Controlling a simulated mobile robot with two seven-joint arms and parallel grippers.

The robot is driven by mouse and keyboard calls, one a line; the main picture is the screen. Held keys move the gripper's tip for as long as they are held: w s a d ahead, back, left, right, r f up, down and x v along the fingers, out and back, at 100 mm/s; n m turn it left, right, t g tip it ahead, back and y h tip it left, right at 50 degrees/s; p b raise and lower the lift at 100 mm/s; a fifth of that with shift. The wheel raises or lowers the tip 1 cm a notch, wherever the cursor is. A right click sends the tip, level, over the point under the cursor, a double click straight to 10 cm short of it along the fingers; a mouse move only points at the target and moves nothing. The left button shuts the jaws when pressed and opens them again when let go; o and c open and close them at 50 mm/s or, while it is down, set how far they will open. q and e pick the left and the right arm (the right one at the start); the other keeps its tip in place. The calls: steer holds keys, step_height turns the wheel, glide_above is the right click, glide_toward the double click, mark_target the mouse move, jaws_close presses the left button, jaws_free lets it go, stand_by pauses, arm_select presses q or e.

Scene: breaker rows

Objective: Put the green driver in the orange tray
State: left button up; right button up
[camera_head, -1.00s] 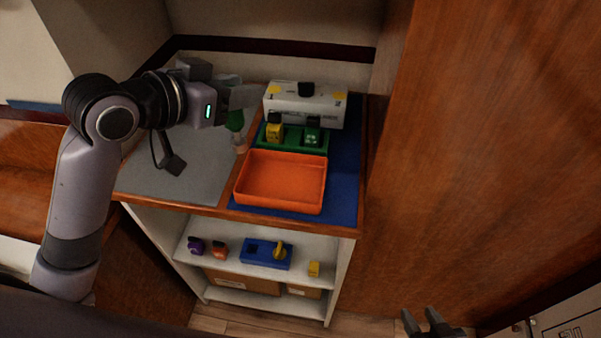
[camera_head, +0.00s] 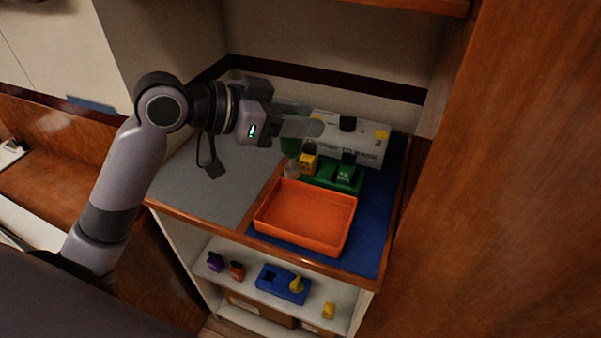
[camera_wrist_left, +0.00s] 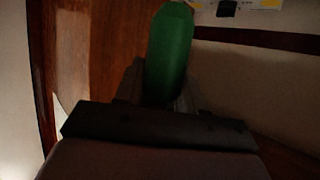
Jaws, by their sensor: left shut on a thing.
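The green driver (camera_head: 291,146) hangs below the fingers of my left gripper (camera_head: 304,127), which is shut on it. In the left wrist view the green handle (camera_wrist_left: 170,52) stands between the fingers. In the head view the fingers hide part of the driver. The orange tray (camera_head: 306,214) is empty and lies on the blue mat. My right gripper is out of view.
The grey mat (camera_head: 208,185) at left is clear. A lower shelf holds a blue block (camera_head: 283,284) and small parts. A wood panel rises at right.

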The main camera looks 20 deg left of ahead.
arm_select(q)
step_height(320, 180, down, 11)
steer(key=shift+b, duration=0.3)
steer(key=shift+r, duration=0.1)
steer(key=o, duration=1.1)
steer(key=shift+c, duration=0.2)
